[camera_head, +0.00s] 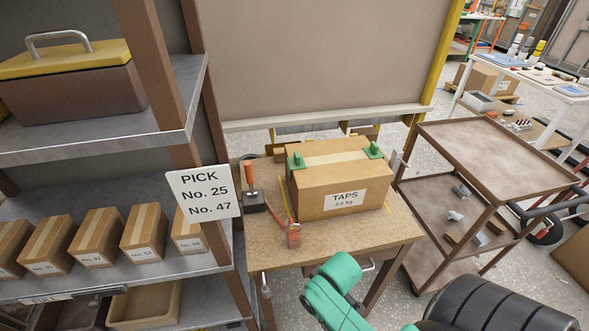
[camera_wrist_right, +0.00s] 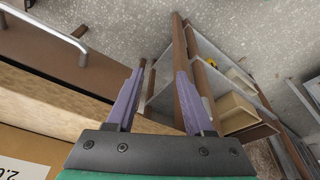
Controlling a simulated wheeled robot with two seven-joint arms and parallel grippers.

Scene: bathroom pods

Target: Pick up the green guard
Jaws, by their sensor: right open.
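Two green guards sit on the top edges of the cardboard box labelled TAPS (camera_head: 322,201): the left guard (camera_head: 296,159) at its left corner and the right guard (camera_head: 374,150) at its back right. The box stands on a small brown table (camera_head: 375,236). My right gripper (camera_wrist_right: 160,72) shows only in the right wrist view. Its purple fingers are apart with nothing between them. No guard shows in that view; part of a labelled surface (camera_wrist_right: 22,168) is at its lower left. My teal arm link is at the bottom of the head view. My left gripper is not in view.
An orange-handled tool (camera_head: 250,178) on a dark block and an orange item (camera_head: 293,234) are on the table. A shelf rack with a PICK sign (camera_head: 205,193) and several cartons (camera_head: 95,238) stands left. A brown cart (camera_head: 490,150) stands right.

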